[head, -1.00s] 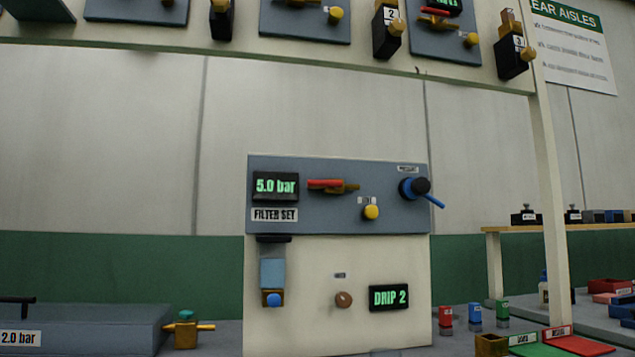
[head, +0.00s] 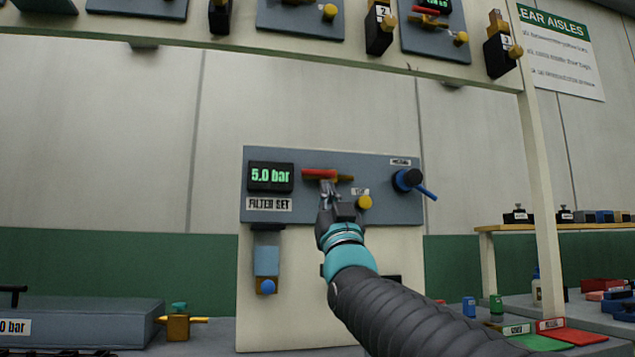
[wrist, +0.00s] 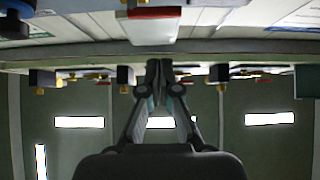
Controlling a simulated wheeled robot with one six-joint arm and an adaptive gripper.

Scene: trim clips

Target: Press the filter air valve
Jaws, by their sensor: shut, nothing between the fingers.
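The filter air valve (head: 318,173) is a red lever on a brass body, lying roughly level on the blue-grey FILTER SET panel (head: 225,218). The display (head: 270,177) left of it reads 5.0 bar. My gripper (head: 327,188) is shut and empty, its tips just below the lever in the head view; I cannot tell whether they touch. My arm hides the brown knob and most of the DRIP 2 display.
A yellow knob (head: 365,202) sits close right of my gripper. A black knob with a blue lever (head: 409,180) is farther right. The filter bowl (head: 266,260) hangs below left. A shelf (head: 300,45) with similar panels runs overhead; a post (head: 537,200) stands at right.

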